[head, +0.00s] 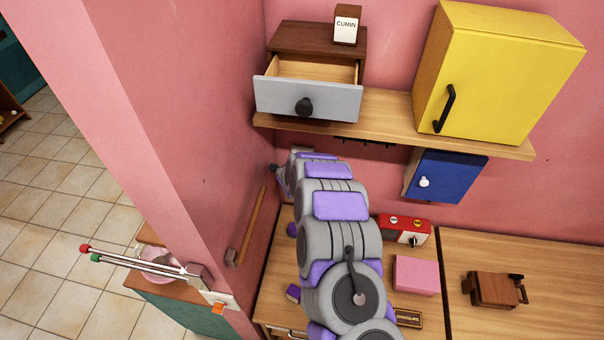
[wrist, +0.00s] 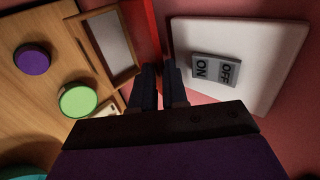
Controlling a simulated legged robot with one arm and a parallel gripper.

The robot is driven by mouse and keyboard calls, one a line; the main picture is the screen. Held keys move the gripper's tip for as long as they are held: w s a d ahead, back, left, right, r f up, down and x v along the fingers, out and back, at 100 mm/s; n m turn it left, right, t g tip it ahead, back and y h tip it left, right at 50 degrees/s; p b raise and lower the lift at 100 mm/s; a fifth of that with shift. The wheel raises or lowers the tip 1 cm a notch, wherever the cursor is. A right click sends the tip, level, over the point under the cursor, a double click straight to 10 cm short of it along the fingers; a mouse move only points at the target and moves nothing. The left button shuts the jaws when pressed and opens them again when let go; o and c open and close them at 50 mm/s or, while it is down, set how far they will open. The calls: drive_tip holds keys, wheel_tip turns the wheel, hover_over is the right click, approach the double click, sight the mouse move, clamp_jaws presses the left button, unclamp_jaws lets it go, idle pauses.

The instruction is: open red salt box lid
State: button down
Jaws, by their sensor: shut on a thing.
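My gripper (wrist: 160,76) is at the bottom middle of the wrist view, its two dark fingers close together. They are shut at the near end of a narrow red piece (wrist: 147,35), which looks like part of the red salt box; its lid cannot be told apart from its body. In the wrist view, a wooden frame with a pale panel (wrist: 110,45) is just left of the red piece. In the head view my arm reaches toward the back left corner under the shelf and hides the fingertips. No salt box can be made out there.
A white plate with an ON/OFF switch (wrist: 215,70) is close right of my fingers. Purple (wrist: 32,60) and green (wrist: 80,100) round things lie left. Above my arm is a wooden shelf (head: 385,112) with an open drawer (head: 308,97). A blue cabinet (head: 448,178) hangs right.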

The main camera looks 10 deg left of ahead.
drive_tip(key=c, duration=1.2)
unclamp_jaws()
drive_tip(key=shift+d, duration=0.15)
drive_tip(key=shift+c, duration=0.2)
drive_tip(key=shift+w+r, duration=0.1)
drive_tip(key=shift+r, duration=0.1)
drive_tip(key=b+v, duration=0.2)
drive_tip(key=v, duration=1.5)
drive_tip(key=shift+s, duration=0.25)
